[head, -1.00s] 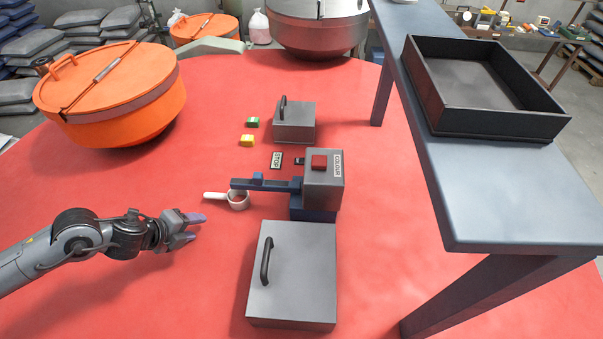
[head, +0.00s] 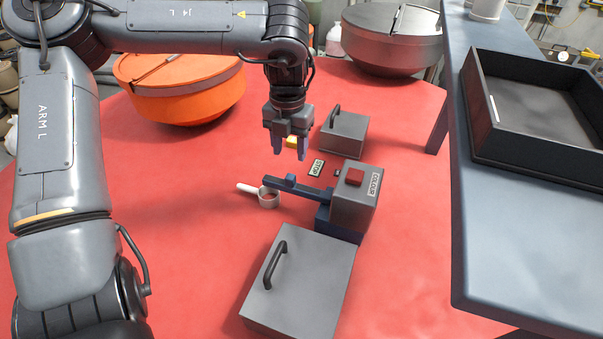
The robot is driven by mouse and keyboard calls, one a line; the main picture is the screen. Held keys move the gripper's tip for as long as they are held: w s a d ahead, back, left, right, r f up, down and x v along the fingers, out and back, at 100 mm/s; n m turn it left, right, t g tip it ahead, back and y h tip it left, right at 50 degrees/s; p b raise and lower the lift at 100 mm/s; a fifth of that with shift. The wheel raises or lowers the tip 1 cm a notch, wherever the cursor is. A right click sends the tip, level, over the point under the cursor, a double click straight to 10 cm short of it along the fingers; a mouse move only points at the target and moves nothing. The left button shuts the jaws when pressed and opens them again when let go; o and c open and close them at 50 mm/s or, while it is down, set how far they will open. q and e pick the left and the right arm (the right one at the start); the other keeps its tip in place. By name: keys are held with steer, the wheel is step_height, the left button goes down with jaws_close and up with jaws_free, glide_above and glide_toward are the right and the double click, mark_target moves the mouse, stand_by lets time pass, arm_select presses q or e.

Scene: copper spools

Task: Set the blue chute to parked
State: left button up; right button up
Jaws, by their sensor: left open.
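A small raised blue tab stands near the chute's outer end. My right gripper is out of view.
Grey handled boxes stand behind (head: 343,134) and in front (head: 300,287). A shelf with a black tray (head: 540,152) is at right.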

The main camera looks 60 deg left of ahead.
mark_target(290, 176)
arm_select(q)
step_height(290, 176, down, 9)
steer(key=shift+s+f+p, duration=0.1)
steer(key=shift+p, duration=0.6)
jaws_close()
